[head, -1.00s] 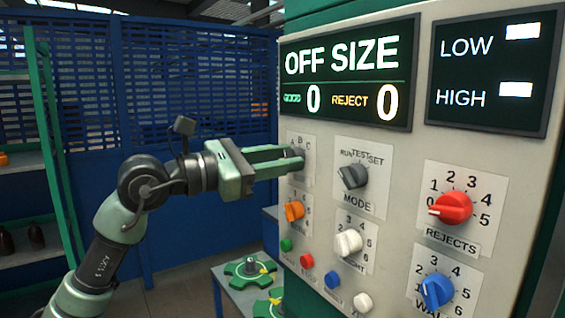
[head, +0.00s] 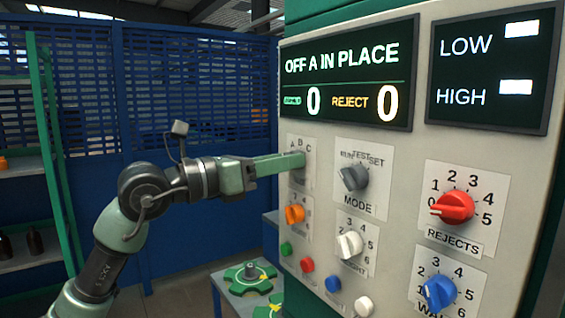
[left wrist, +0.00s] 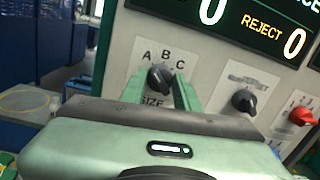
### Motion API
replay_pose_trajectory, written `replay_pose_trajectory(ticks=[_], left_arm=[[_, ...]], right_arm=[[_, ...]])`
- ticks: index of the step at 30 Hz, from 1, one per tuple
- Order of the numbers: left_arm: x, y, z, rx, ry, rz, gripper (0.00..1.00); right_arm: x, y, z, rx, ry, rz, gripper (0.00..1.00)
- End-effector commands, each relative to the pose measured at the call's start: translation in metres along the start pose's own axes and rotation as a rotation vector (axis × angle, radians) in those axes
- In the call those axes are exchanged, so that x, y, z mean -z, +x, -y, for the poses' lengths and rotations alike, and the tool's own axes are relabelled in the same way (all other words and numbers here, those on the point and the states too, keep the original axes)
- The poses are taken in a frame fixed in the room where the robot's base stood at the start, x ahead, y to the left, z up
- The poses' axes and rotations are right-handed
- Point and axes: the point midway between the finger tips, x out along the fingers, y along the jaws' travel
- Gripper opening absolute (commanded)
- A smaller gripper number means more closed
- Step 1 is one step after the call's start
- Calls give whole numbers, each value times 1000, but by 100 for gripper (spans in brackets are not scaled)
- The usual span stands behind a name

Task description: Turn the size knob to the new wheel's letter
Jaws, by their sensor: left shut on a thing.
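The size knob (left wrist: 160,77) is dark, on a white plate marked A, B and C (left wrist: 163,58) in the left wrist view. I cannot tell for sure which letter its pointer faces. My left gripper (left wrist: 160,88) has one finger on each side of the knob and is shut on it. In the head view the fingers (head: 298,162) reach the plate and mostly hide the knob. The display (head: 348,75) reads "OFF A IN PLACE", with 0 and "REJECT 0". My right gripper is not in view.
The mode knob (head: 353,178) is close to the right of the size knob. An orange knob (head: 295,214), a white knob (head: 350,244) and coloured buttons are below. A green wheel (head: 249,277) lies on a low table beneath the panel.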

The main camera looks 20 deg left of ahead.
Motion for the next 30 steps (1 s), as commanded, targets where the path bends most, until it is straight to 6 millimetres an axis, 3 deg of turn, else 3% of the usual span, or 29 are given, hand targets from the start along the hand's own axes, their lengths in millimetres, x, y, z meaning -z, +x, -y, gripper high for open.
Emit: replay_pose_trajectory(ticks=[8, 9, 11, 22, 30], left_arm=[[0, 0, 0, 1, -3, 1, 0], [0, 0, 0, 1, -3, 1, 39], [0, 0, 0, 1, -3, 1, 53], [1, -4, -1, -1, 0, 1, 53], [4, -47, -2, -4, 2, 0, 53]], right_arm=[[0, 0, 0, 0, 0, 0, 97], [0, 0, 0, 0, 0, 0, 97], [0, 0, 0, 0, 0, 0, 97], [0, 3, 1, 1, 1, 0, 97], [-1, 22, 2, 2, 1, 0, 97]])
